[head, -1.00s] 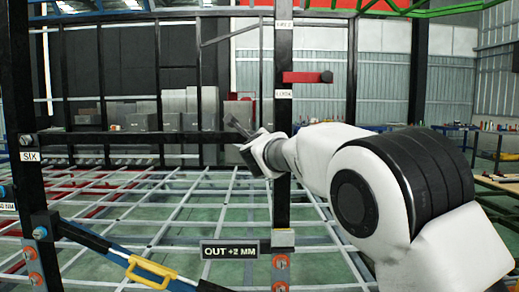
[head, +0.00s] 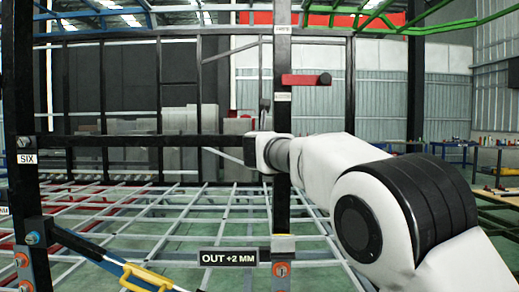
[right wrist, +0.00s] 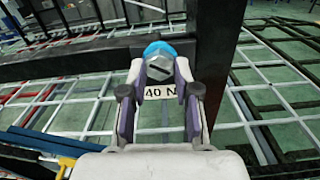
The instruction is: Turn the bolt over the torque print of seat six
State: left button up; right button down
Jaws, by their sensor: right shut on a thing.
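In the right wrist view a grey hex bolt head (right wrist: 160,69) with a dark slot sits against a blue ring (right wrist: 158,49) on a dark beam. A white print reading "40 N" (right wrist: 161,92) shows just below it, partly hidden by the fingers. My right gripper (right wrist: 160,80) is shut on the bolt head, one finger on each side. In the head view my right gripper (head: 264,112) shows only in part at the dark post, and its bolt is hidden. A "SIX" label (head: 27,158) is on the left post. My left gripper is not in view.
An "OUT +2 MM" sign (head: 228,257) hangs low by the middle post. A red peg (head: 306,79) juts from that post. A light lattice floor frame (head: 150,215) lies behind.

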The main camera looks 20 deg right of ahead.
jog(key=m, duration=0.1)
jog(key=m+b, duration=0.1)
jog(key=m, duration=0.2)
jog(key=shift+w+f+m+b, duration=0.1)
jog(key=shift+f+m+b, duration=0.15)
jog(key=shift+m+b, duration=0.15)
dwell(0.4)
jog(key=c, duration=0.8)
grip_release()
jog(key=shift+r, duration=0.1)
jog(key=shift+c, duration=0.2)
jog(key=shift+r, duration=0.1)
jog(key=v, duration=1.2)
